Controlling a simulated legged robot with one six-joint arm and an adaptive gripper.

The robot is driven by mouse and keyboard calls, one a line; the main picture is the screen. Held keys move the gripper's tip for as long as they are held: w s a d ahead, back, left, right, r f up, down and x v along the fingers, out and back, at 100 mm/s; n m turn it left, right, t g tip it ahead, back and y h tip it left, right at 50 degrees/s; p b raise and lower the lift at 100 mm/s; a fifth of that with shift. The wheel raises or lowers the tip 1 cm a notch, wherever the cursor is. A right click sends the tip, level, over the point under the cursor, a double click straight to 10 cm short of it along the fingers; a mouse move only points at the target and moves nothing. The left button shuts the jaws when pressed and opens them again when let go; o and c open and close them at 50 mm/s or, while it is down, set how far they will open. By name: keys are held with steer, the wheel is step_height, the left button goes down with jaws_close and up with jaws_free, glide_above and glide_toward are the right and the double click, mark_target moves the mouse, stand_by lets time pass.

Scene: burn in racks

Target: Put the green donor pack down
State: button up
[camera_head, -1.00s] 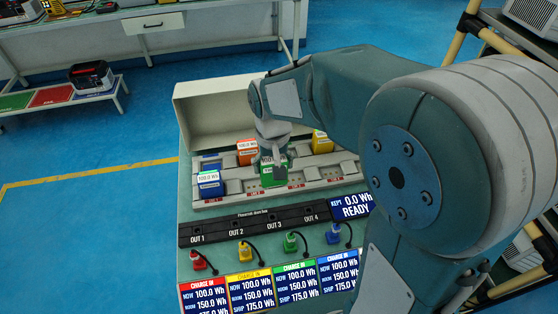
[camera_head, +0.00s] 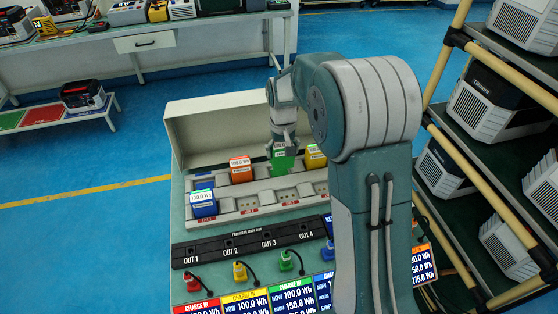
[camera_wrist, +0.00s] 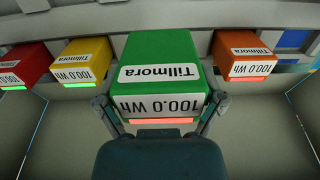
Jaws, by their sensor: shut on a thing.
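The green donor pack (camera_head: 284,161), labelled 100.0 Wh, is held above the tilted bench's row of bays (camera_head: 262,203). In the wrist view the green pack (camera_wrist: 160,52) fills the middle, with its Tillmora label upside down and a red strip on its near edge. My gripper (camera_head: 284,146) is shut on the pack, with a finger at each side in the wrist view (camera_wrist: 164,110). A bare bay shows below the pack. My arm hides the right end of the bench.
Orange (camera_head: 240,169), yellow (camera_head: 315,157) and blue-and-white (camera_head: 203,204) packs stand around the held pack. A red pack (camera_wrist: 20,65) shows in the wrist view. Coloured plugs on cables (camera_head: 240,270) and charge screens lie in front. A rack of grey units (camera_head: 490,110) stands at right.

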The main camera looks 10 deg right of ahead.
steer(key=w+f, duration=0.1)
steer(key=f, duration=0.1)
steer(key=w+f, duration=0.2)
steer(key=shift+w+f, duration=0.2)
steer(key=shift+w, duration=0.1)
steer(key=shift+w+f, duration=0.15)
steer(key=shift+f, duration=1.6)
steer(key=o, duration=1)
steer(key=shift+f, duration=0.1)
